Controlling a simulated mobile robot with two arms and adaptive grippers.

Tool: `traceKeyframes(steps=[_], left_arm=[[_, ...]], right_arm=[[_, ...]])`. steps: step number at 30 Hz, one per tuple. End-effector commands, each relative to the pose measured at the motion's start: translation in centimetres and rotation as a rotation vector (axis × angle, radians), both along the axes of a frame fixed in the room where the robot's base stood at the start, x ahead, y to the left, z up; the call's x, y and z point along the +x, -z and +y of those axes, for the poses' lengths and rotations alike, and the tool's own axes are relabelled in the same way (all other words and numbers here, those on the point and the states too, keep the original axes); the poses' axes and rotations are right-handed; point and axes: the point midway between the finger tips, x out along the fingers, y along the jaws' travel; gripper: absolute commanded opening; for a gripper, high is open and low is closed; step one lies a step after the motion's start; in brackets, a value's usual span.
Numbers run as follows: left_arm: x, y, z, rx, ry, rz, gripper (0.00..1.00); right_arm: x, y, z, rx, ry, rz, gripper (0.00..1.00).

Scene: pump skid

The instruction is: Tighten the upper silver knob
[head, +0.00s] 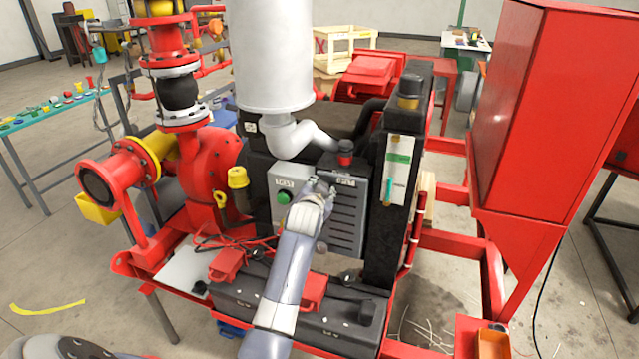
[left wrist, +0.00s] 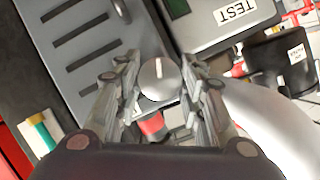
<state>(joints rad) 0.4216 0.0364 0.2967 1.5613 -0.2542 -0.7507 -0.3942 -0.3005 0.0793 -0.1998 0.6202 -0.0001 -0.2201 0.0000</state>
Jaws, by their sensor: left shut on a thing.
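The upper silver knob (left wrist: 158,79), round with a pale line on its face, is on the front of the grey control box (head: 346,217). In the left wrist view it sits between the two fingers of my left gripper (left wrist: 160,88). The fingers are closed on it from both sides. In the head view my left gripper (head: 318,190) reaches the box's upper front and mostly hides the knob. A small silver part (head: 322,247) shows lower on the box, partly behind my arm; I cannot tell what it is. My right gripper is not in view.
A green button (head: 284,198) on a labelled panel is left of the gripper. A black column (head: 385,230) is close on the right. Red cases (head: 228,262) lie below.

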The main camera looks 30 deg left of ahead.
Motion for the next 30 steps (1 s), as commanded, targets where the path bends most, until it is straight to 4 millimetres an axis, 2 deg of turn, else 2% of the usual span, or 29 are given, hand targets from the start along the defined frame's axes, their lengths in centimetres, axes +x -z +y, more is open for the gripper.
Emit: traceKeyframes(steps=[3, 12, 29, 30], left_arm=[[-0.1, -0.1, 0.1, -0.077, -0.001, -0.015, 0.12], [-0.1, 0.1, 0.1, -0.197, -0.001, -0.044, 0.12], [-0.1, 0.3, 0.1, -0.227, 0.000, -0.049, 0.12], [-0.1, 0.3, 0.1, -0.227, 0.000, -0.049, 0.39]], right_arm=[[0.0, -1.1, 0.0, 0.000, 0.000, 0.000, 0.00], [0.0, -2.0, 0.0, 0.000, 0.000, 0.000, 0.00], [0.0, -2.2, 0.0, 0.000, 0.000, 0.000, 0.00], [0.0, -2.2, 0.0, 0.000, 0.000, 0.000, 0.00]])
